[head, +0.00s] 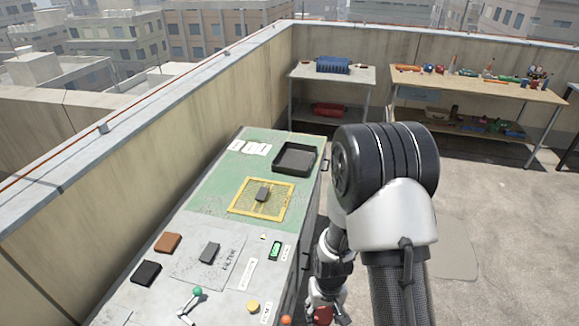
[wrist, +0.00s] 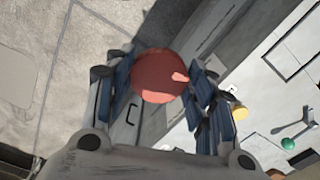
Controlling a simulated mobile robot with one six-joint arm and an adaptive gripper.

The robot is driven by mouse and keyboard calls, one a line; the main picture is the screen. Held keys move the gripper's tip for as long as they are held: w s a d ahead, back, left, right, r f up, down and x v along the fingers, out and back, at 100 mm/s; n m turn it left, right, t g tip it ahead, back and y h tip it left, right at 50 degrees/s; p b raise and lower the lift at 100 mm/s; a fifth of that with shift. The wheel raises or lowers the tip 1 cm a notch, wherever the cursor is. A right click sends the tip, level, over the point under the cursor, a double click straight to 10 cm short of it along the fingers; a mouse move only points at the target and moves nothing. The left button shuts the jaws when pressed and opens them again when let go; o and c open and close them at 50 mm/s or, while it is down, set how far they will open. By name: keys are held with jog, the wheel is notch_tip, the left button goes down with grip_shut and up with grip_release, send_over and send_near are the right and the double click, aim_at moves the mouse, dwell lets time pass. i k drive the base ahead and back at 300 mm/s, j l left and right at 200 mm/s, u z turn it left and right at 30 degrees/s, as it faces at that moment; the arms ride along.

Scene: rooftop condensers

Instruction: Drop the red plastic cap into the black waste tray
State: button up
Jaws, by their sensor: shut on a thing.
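My gripper (wrist: 165,82) is shut on the red plastic cap (wrist: 158,75), a round red piece between the two blue-grey fingers in the wrist view. In the head view my gripper (head: 322,312) is low beside the bench's right side, partly cut off by the lower edge, with red showing at it. The black waste tray (head: 277,170) lies on the far end of the green bench top, well beyond my gripper. The tray looks empty. It does not show in the wrist view.
The bench (head: 218,205) carries a yellow square frame (head: 235,209) with a dark block, a brown block (head: 167,243), a black block (head: 146,273) and a yellow cap (head: 253,306). White cards (head: 256,148) lie left of the tray. Shelves stand at the back wall.

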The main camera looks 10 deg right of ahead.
aim_at(299, 162)
jog(key=u, duration=1.7)
jog(key=i+l+u, duration=0.25)
jog(key=l, duration=0.75)
jog(key=l+u, duration=0.3)
jog(key=l, duration=0.7)
jog(key=i+l, duration=0.1)
jog(key=l, duration=3.2)
